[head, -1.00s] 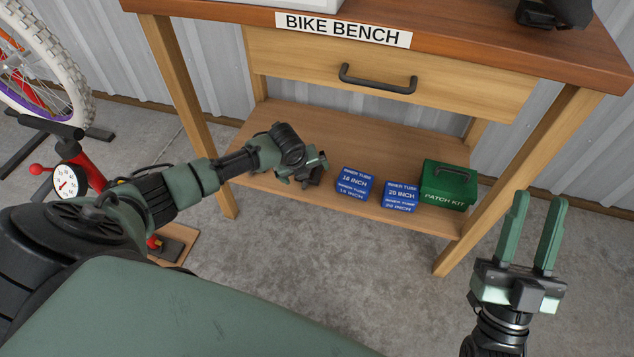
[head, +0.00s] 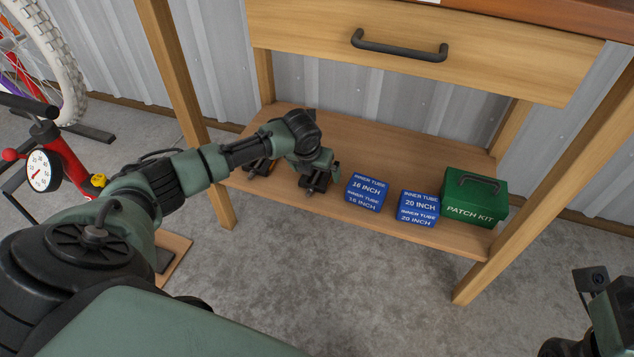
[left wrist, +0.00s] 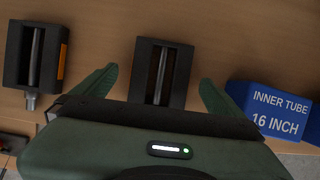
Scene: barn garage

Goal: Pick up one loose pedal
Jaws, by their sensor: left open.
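Two loose black pedals lie on the wooden lower shelf of the bench. In the left wrist view one pedal (left wrist: 160,72) is between the spread fingers of my left gripper (left wrist: 157,82), with gaps on both sides. The other pedal (left wrist: 36,55), with an orange reflector strip and a metal axle stub, lies to the left, outside the fingers. In the head view my left gripper (head: 320,163) is low over the right-hand pedal (head: 315,184) and partly covers it. The left-hand pedal (head: 260,167) is partly behind my arm. My right arm only shows in part at the lower right corner; its fingers cannot be made out.
A blue 16 inch inner tube box (head: 366,192) stands just right of the gripper, with a 20 inch box (head: 418,208) and a green patch kit (head: 475,198) beyond. The drawer (head: 420,50) is above the shelf. Bench legs flank it.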

